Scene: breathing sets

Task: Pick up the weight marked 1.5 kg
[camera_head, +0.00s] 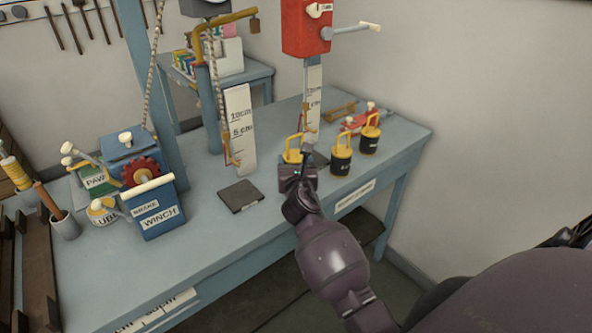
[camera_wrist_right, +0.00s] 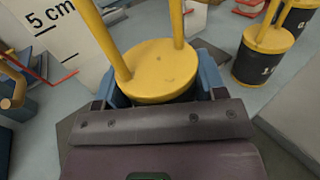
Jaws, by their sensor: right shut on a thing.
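My right gripper (camera_head: 298,168) is shut on a weight with a yellow top and handle (camera_head: 293,154). In the right wrist view the same yellow top (camera_wrist_right: 160,72) sits between the two blue-grey fingers (camera_wrist_right: 160,92). Its body and any marking are hidden by the gripper, and I cannot tell whether it is off the table. Two more black weights with yellow tops stand to its right, a nearer one (camera_head: 341,160) and a farther one (camera_head: 370,137). Their markings are too small to read surely. My left gripper is not in view.
The blue table (camera_head: 215,265) carries a winch box (camera_head: 157,216), a dark plate (camera_head: 241,195) and two upright white scales, left (camera_head: 240,125) and right (camera_head: 313,95). A red box (camera_head: 306,30) hangs above the right scale. The table's front middle is clear.

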